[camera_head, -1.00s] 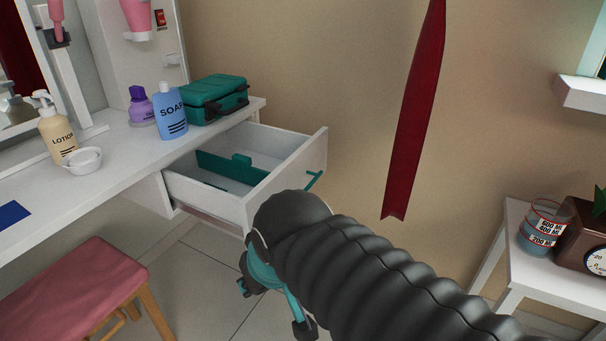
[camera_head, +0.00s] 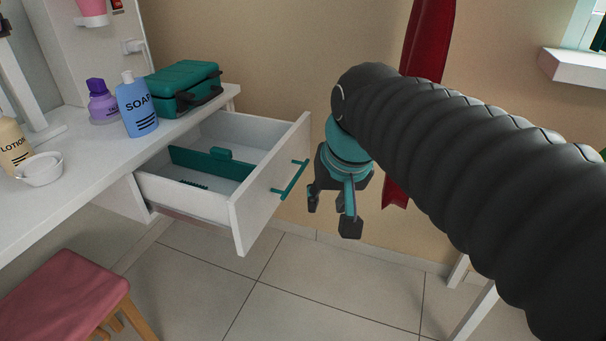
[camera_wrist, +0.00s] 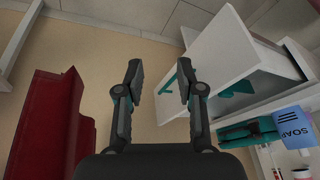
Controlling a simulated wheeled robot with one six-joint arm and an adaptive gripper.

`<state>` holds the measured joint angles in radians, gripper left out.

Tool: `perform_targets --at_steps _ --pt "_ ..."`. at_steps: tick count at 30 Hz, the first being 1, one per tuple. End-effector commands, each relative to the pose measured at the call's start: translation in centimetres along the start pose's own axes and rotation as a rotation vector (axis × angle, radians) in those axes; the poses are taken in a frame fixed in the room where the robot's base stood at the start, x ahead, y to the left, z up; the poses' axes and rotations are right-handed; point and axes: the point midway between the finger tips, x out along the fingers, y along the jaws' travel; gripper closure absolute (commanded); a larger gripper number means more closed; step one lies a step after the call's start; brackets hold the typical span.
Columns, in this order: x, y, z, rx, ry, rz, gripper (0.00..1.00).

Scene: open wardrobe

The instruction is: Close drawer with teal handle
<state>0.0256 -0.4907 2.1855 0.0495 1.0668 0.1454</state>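The white drawer (camera_head: 247,213) is pulled out of the white dressing table, its front facing right, with a teal divider inside. Its teal handle (camera_head: 290,179) is a bar on the drawer front. My gripper (camera_head: 333,215) hangs fingers-down to the right of the handle, apart from it. In the wrist view my gripper (camera_wrist: 160,80) shows its two fingers spread with nothing between them. The drawer (camera_wrist: 226,50) shows there at the right, and the handle (camera_wrist: 170,78) is partly hidden behind the right finger.
A teal case (camera_head: 183,88), blue soap bottle (camera_head: 137,107), purple bottle (camera_head: 101,101), lotion bottle (camera_head: 14,148) and small white bowl (camera_head: 40,169) stand on the tabletop (camera_head: 70,200). A pink stool (camera_head: 65,300) is lower left. A red hanging piece (camera_head: 427,45) is behind my arm. Floor below the drawer is clear.

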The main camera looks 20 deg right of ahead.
Motion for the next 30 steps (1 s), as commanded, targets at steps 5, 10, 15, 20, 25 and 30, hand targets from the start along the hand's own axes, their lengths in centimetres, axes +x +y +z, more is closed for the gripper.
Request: perform_targets --at_steps 5,10,15,20,25,30 --pt "0.4 -0.8 -6.6 0.145 -0.088 -0.007 0.63" --pt "1.4 -1.4 -12.3 0.276 -0.168 -0.011 0.63" --pt "3.1 -1.6 -16.8 0.382 -0.238 -0.011 0.63" --pt "4.2 -1.7 -19.3 0.443 -0.278 -0.009 0.63" --pt "5.0 -1.7 -20.1 0.467 -0.296 -0.008 0.63" --pt "6.6 -1.8 -19.6 0.468 -0.298 -0.007 0.63"
